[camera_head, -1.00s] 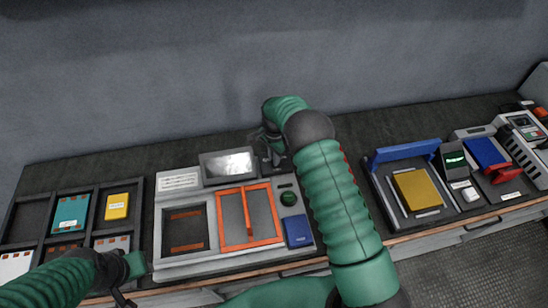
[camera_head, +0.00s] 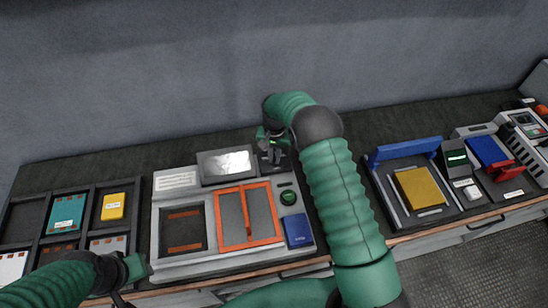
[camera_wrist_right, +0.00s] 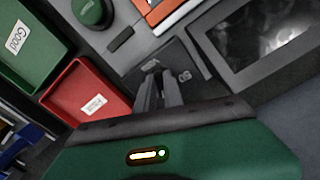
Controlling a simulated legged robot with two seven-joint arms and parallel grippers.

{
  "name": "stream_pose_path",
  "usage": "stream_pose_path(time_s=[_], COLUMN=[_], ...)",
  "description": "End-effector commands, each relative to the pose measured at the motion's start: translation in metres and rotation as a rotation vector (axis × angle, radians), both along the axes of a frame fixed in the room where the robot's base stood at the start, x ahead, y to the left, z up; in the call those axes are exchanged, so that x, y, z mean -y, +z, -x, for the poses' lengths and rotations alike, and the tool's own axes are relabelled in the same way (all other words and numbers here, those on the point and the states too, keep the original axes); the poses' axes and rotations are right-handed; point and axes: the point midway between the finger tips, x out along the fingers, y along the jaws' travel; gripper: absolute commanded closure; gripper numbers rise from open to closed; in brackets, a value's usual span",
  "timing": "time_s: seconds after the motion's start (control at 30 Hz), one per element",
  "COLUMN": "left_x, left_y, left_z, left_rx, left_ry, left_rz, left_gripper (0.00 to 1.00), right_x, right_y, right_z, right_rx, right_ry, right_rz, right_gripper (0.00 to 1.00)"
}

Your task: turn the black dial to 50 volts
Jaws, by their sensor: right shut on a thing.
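The black dial is mostly hidden by the right gripper's fingers; its dark plate with pale markings (camera_wrist_right: 178,66) shows in the right wrist view, at the capacitor bank's upper right corner. My right gripper (camera_head: 272,158) is over this corner in the head view, beside the screen. In the right wrist view its fingers (camera_wrist_right: 158,92) are close together on the dial, and the marks are too small to read surely. The grey screen (camera_head: 227,163) shows no readable figure. My left gripper (camera_head: 135,268) is low at the left, away from the dial, and its jaw opening is unclear.
A green round button (camera_head: 288,197) and a blue block (camera_head: 298,231) are below the dial. A red bin (camera_wrist_right: 88,92) and a green bin (camera_wrist_right: 28,45) show in the right wrist view. A compartment tray (camera_head: 88,183) is at left, a yellow block (camera_head: 418,187) at right.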

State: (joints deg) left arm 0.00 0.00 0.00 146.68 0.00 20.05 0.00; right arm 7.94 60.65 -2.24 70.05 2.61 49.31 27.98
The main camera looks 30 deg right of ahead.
Motion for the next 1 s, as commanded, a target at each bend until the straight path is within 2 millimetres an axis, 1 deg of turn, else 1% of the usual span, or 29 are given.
stream_pose_path(time_s=[0.4, 1.0], left_x=[0.0, 0.0], left_y=[-0.0082, -0.0123], left_z=[0.0, 0.0], left_rx=[0.0, 0.0], left_ry=[0.0, 0.0], left_rz=[0.0, 0.0], left_gripper=[0.64, 0.64], right_x=[0.0022, 0.0073], right_y=[-0.0005, 0.0], right_z=[0.0006, 0.0008], right_rx=[0.003, 0.003], right_ry=[0.393, 0.962], right_rz=[-0.001, 0.0], right_gripper=[1.0, 1.0])
